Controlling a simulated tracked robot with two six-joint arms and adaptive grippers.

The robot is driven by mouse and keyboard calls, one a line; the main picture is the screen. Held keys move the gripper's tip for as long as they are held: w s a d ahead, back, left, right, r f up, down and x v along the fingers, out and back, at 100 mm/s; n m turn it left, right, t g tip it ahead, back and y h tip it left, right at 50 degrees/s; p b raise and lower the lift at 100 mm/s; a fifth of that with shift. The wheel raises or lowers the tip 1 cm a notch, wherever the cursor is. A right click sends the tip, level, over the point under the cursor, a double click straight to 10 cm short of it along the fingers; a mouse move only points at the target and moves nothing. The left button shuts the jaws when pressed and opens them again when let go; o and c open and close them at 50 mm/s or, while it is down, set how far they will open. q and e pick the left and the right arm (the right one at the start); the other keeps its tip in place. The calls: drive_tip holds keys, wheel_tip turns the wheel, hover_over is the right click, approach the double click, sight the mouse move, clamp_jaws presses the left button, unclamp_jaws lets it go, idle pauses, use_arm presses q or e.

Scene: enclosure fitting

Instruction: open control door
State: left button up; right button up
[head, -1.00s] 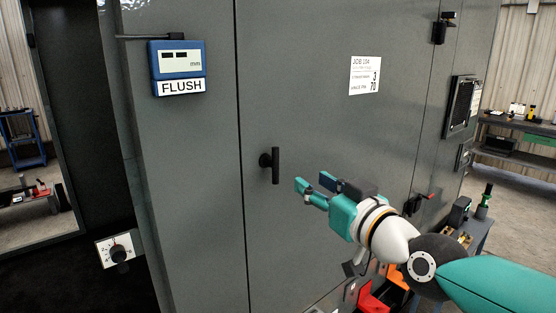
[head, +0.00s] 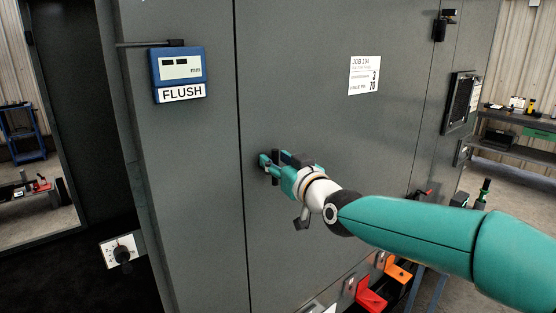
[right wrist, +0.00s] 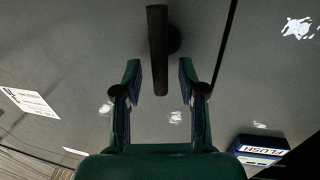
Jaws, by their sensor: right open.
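The grey control door (head: 310,95) stands shut, flush with the panel to its left along a dark vertical seam. Its black bar handle (right wrist: 157,45) shows in the right wrist view, which is turned upside down. My right gripper (head: 273,161) is at the handle in the head view and mostly hides it. In the right wrist view my right gripper (right wrist: 160,82) is open, with one finger on each side of the handle's end. A gap shows between the bar and both fingers. My left gripper is not in view.
A blue FLUSH timer (head: 180,72) hangs on the left panel, with a dial box (head: 121,251) lower down. A job sheet (head: 364,75) is on the door. A workbench (head: 515,130) is at the far right.

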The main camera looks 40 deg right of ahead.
clamp_jaws()
